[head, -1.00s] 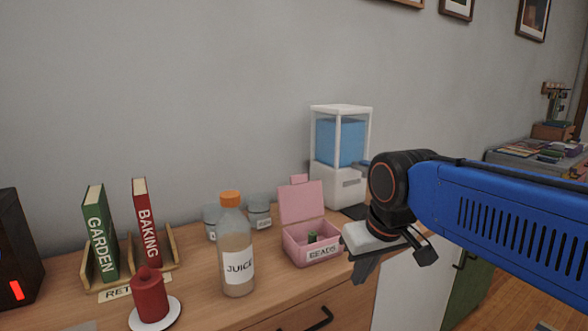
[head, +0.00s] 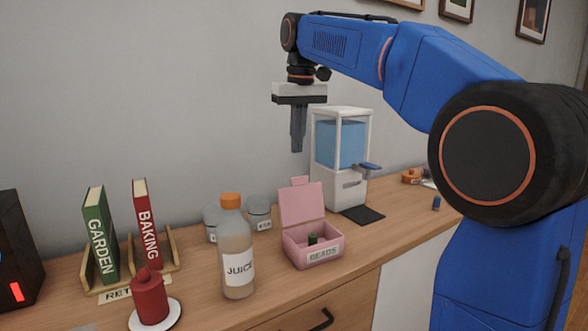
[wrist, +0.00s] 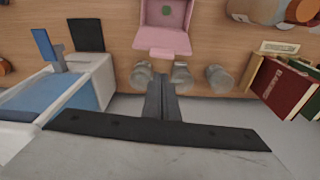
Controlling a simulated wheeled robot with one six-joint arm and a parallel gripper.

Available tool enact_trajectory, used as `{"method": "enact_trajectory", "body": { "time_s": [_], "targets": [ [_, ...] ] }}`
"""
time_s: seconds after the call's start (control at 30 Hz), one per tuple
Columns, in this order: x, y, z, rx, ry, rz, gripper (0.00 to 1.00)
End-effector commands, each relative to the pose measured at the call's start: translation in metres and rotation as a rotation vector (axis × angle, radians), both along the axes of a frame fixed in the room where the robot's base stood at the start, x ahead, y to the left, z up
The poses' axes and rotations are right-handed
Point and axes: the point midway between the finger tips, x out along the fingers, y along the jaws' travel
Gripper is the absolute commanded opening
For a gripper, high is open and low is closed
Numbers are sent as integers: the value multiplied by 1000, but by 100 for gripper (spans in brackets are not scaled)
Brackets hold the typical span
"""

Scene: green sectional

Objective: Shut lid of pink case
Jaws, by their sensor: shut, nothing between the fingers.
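The pink case (head: 312,248) labelled BEADS stands on the wooden counter with its lid (head: 301,203) open, tilted up at the back. A small green item (head: 313,239) lies inside it. In the wrist view the case (wrist: 166,14) is at the top middle, its lid (wrist: 162,41) toward my gripper. My gripper (head: 297,150) is shut and empty, pointing down, in the air above and apart from the lid. Its shut fingers also show in the wrist view (wrist: 162,90).
A juice bottle (head: 237,255) stands left of the case, with grey jars (head: 259,211) behind. A white and blue dispenser (head: 340,160) stands behind right, a dark mat (head: 362,214) before it. Books (head: 100,235) and a red candle (head: 150,297) are farther left.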

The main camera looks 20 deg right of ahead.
Motion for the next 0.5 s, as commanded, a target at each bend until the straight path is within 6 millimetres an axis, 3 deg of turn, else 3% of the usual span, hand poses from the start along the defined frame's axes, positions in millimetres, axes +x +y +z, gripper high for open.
{"method": "enact_trajectory", "body": {
  "time_s": [0.03, 0.2, 0.37, 0.5],
  "targets": [
    [12, 4, 4, -1, 8, 5, 0],
    [30, 11, 13, -3, 27, 16, 0],
    [34, 12, 12, -5, 34, 18, 0],
    [35, 13, -2, -5, 36, 18, 0]
  ]
}}
